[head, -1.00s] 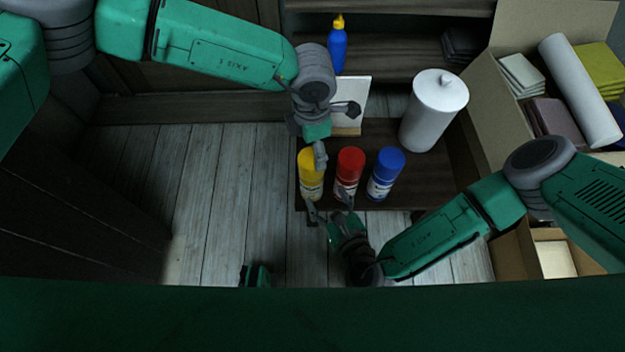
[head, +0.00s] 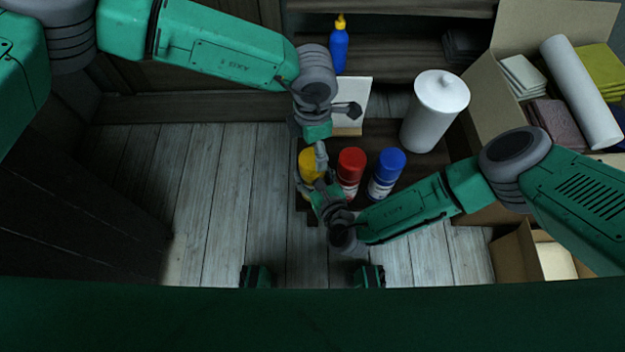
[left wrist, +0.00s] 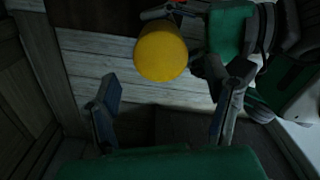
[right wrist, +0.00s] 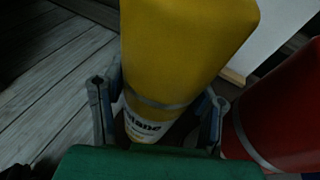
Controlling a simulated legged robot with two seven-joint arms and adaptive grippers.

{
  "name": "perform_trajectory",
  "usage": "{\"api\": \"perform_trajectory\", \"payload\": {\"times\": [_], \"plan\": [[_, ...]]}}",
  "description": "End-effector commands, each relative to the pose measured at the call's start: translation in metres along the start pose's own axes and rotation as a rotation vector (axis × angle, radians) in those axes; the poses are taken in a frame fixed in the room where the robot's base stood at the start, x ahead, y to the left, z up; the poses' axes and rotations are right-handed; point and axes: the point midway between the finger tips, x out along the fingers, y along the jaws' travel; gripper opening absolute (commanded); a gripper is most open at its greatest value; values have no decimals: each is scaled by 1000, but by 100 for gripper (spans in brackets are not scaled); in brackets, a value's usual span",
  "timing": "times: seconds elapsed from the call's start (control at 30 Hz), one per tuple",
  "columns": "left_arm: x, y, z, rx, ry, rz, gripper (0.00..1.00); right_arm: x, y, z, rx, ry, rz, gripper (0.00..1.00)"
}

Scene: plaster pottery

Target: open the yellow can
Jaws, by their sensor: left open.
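The yellow can (head: 308,160) stands upright on the low dark shelf, its yellow cap up and a white label below. In the right wrist view, the yellow can (right wrist: 175,60) is between the two fingers of my right gripper (right wrist: 158,112). That gripper (head: 314,190) is spread open around the can's lower body, close to its sides. My left gripper (head: 322,160) is above and beside the cap, pointing down, open and empty. In the left wrist view, the cap (left wrist: 161,55) is beyond the open fingers of my left gripper (left wrist: 165,105), not between them.
A red can (head: 351,165) stands close right of the yellow one, with a blue can (head: 386,170) beyond it. A white lidded jar (head: 433,115), a blue bottle (head: 338,48) and a cardboard box (head: 490,95) are behind. The floor at left is clear.

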Motion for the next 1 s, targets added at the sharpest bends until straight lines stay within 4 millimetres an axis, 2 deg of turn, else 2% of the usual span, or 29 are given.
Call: {"api": "perform_trajectory", "payload": {"times": [0.03,0.1,0.13,0.23,0.4,0.57,0.73,1.0], "plan": [[0,0,0,0,0,0,72,0,0,0,0,0,0,25],[0,0,0,0,0,0,72,0,0,0,0,0,0,1],[0,0,0,0,0,0,76,0,0,0,0,0,-1,1],[-6,1,1,-29,-1,2,76,0,0,0,0,0,-1,1],[-40,2,2,-208,-5,4,76,0,0,0,0,0,-1,1],[-59,1,0,-346,-1,2,76,0,0,0,0,0,-1,1],[-46,-1,0,-374,3,-2,76,0,0,0,0,0,-1,1],[6,-1,0,-372,3,-1,76,0,0,0,0,0,0,1]]}}
